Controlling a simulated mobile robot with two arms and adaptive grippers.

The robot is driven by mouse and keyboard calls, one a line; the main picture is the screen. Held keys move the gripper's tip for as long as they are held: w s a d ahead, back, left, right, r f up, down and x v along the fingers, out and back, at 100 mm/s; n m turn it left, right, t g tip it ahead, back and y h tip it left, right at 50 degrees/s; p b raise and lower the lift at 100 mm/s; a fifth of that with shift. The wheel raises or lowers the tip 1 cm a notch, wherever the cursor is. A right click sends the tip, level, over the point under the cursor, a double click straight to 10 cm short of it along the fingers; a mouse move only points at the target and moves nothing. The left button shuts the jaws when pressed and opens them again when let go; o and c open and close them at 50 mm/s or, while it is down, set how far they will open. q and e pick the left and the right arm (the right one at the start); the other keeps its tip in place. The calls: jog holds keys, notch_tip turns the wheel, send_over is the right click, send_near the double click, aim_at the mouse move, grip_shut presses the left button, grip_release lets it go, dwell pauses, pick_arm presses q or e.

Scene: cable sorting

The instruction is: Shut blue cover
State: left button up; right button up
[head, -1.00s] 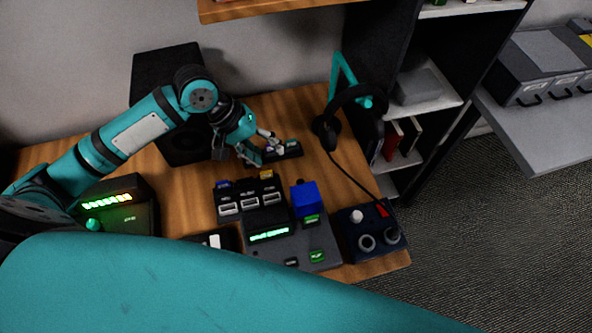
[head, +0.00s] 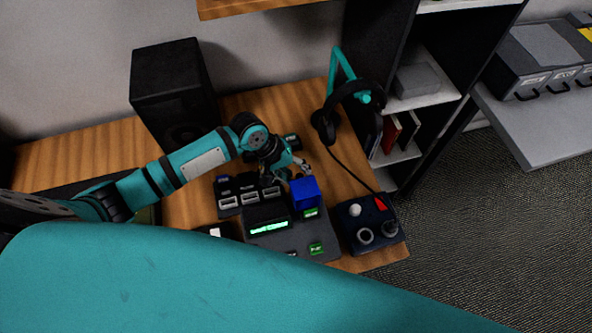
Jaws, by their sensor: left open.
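The blue cover (head: 305,193) stands up at the right side of the dark device (head: 270,212), above a small green label. Several ports with white labels lie to its left on the same device. My left gripper (head: 300,171) is open, just behind the blue cover and very close to it. I cannot tell whether the fingers touch it. My left arm hides part of the desk behind the device. My right gripper is not in view.
A black speaker (head: 172,90) stands at the back left. A headphone stand (head: 341,72) with black headphones is behind to the right. A control box (head: 366,225) with knobs sits right of the device. The desk ends at the right, beside a dark shelf (head: 419,75).

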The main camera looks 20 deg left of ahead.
pick_arm(q)
grip_shut()
dwell(0.3)
jog(key=shift+w, duration=0.15)
